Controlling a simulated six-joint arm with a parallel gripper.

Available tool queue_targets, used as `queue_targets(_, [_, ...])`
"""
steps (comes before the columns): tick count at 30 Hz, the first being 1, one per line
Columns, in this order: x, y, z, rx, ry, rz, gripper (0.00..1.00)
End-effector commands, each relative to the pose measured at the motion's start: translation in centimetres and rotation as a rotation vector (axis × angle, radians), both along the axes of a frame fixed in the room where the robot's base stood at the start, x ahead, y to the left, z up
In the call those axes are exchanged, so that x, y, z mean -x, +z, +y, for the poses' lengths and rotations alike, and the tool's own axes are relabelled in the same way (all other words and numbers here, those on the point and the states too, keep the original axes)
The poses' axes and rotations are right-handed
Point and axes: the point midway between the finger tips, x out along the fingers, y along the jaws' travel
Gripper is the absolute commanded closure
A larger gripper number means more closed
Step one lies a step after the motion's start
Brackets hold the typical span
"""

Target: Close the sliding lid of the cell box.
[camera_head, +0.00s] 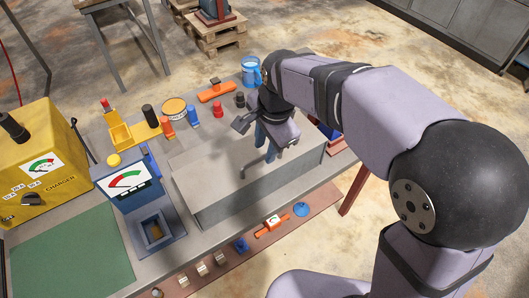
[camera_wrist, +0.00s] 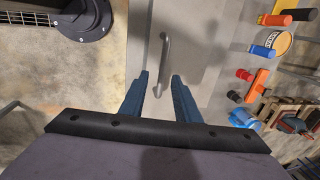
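The cell box is a long grey box (camera_head: 235,200) in the middle of the bench. Its flat grey lid (camera_head: 215,170) carries a thin bent bar handle (camera_head: 258,160). My arm hides the right part of the lid, and I cannot tell how far it stands open. My gripper (camera_head: 262,140) is over the right half of the box, close to the handle.
A blue meter stand (camera_head: 130,185) with an empty-looking well stands left of the box, beside a yellow charger (camera_head: 42,165). Behind the box are a round tin (camera_head: 174,107), coloured cylinders and a blue mug (camera_head: 251,70). Small parts line the brown front strip (camera_head: 185,283).

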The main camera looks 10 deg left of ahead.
Motion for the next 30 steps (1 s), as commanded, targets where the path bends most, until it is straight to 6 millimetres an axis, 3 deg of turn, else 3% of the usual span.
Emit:
queue_targets(10, [0.5, 3.3, -0.5, 0.001, 0.000, -0.001, 0.71])
queue_targets(25, [0.6, 3.5, -0.6, 0.002, 0.006, 0.001, 0.71])
queue_targets(30, [0.5, 3.5, -0.5, 0.014, 0.099, -0.014, 0.71])
